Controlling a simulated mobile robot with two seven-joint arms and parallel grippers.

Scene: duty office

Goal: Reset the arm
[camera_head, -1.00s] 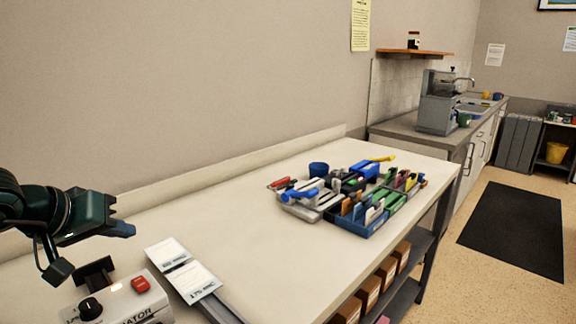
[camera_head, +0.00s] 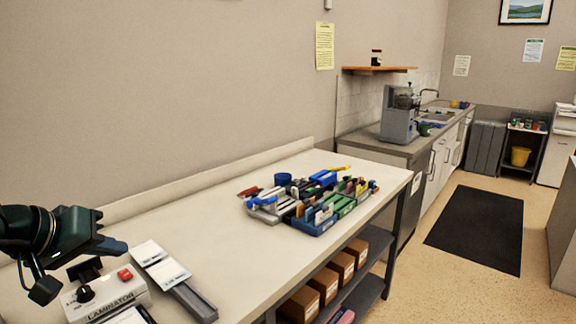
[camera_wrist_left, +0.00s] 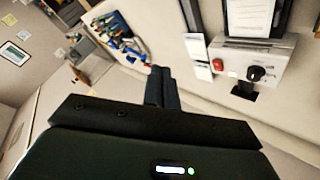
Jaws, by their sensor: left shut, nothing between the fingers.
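My left gripper (camera_head: 112,246) comes in from the left in the head view. It is shut and empty, held above the bench near the laminator. In the left wrist view its closed fingers (camera_wrist_left: 161,88) point up the middle of the picture. The laminator (camera_head: 108,298), white with a black knob and a red button, sits on the bench below the gripper; it also shows at the upper right of the left wrist view (camera_wrist_left: 277,55). My right gripper is in neither view.
White cards (camera_head: 160,264) lie beside the laminator. Boxes (camera_head: 325,283) fill the shelf below. A black mat (camera_head: 478,228) lies on open floor at the right.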

